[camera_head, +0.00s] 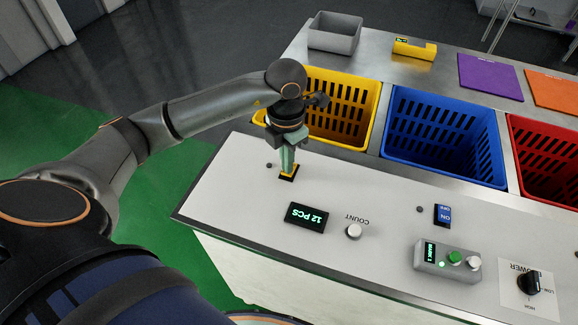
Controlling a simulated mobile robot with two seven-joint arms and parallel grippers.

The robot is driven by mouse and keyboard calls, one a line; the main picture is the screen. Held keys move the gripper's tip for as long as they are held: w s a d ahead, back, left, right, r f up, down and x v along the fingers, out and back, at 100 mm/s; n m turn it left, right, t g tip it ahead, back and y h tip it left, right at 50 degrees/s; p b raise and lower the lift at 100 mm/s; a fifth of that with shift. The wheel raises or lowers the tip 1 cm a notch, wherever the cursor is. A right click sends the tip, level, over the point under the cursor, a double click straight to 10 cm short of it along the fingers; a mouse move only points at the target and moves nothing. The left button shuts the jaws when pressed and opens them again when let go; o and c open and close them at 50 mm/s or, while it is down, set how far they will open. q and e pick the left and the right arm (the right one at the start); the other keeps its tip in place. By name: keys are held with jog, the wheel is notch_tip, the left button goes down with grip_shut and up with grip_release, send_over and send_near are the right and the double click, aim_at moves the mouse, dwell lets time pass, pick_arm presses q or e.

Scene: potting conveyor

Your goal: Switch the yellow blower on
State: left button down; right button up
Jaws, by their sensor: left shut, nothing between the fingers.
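A yellow switch (289,174) in a black frame sits on the white panel near its far left corner. My left gripper (288,166) is shut and empty, pointing down at this switch. Its fingertips are at the switch and cover part of it; I cannot tell whether they touch. Which way the switch is tipped is hidden. A small dark round indicator (269,166) sits left of it and looks unlit. My right gripper is not in view.
The white panel (330,190) also carries a "12 PCS" display (306,217), a count button (353,231), a blue ON/OFF switch (443,215), a grey button box (446,262) and a black knob (528,283). Yellow (376,112), blue (440,98) and red (517,126) crates stand behind.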

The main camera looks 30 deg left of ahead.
pick_arm(q)
jog(key=shift+f+b, duration=0.45)
jog(key=shift+f, duration=0.1)
jog(key=shift+r, duration=0.15)
jog(key=shift+r+p, duration=0.55)
jog(key=shift+p, duration=0.05)
jog(key=shift+r+p, duration=1.95)
jog(key=shift+r, duration=0.9)
